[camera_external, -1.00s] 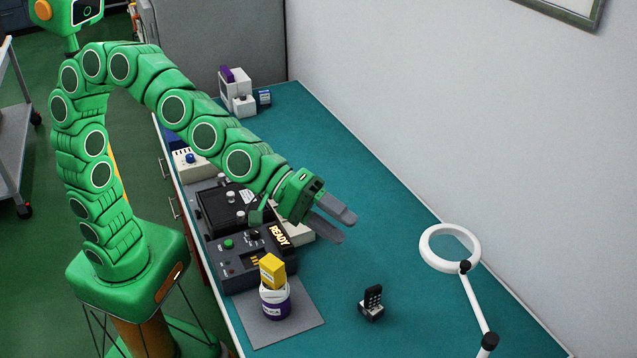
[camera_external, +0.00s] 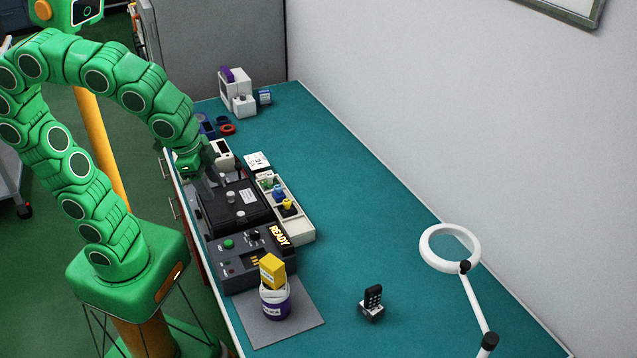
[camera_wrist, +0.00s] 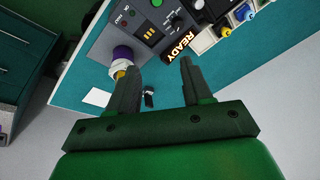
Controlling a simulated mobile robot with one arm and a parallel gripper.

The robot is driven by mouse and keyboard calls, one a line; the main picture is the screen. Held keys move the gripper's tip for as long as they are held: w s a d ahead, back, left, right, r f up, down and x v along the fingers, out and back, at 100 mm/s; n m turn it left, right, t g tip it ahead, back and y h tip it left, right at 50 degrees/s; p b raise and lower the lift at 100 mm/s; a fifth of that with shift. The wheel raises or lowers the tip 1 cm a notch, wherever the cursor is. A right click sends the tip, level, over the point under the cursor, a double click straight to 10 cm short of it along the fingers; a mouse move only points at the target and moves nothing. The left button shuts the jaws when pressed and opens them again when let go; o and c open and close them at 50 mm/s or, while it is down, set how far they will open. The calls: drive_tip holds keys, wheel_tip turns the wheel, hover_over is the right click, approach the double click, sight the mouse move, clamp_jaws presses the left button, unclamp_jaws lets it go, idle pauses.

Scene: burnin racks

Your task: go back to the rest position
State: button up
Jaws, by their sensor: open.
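My gripper (camera_external: 205,180) hangs from the bent green arm at the left edge of the bench, close to the black box. In the wrist view my gripper (camera_wrist: 160,82) has its two grey fingers spread apart with nothing held between them. The black box (camera_external: 238,208) lies just right of and below my gripper in the external view. My fingertips are partly lost against the dark equipment there, so I cannot tell the exact gap to it.
A control unit reading READY (camera_external: 240,262) stands in front of the black box. A purple-and-white container with a yellow block (camera_external: 272,270) stands on a grey mat (camera_external: 308,325). A white tray (camera_external: 300,232) holds small coloured parts.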

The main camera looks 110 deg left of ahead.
drive_tip(key=s+d+f+m+g+h, duration=0.1)
drive_tip(key=s+d+f+g, duration=0.1)
drive_tip(key=s+d+f, duration=0.2)
drive_tip(key=s+d+f+m+g, duration=0.1)
drive_tip(key=s+d+f, duration=0.3)
drive_tip(key=s, duration=0.4)
drive_tip(key=shift+s+d+f+g+h, duration=0.15)
drive_tip(key=shift+s+g+h, duration=0.15)
drive_tip(key=shift+g+h, duration=0.15)
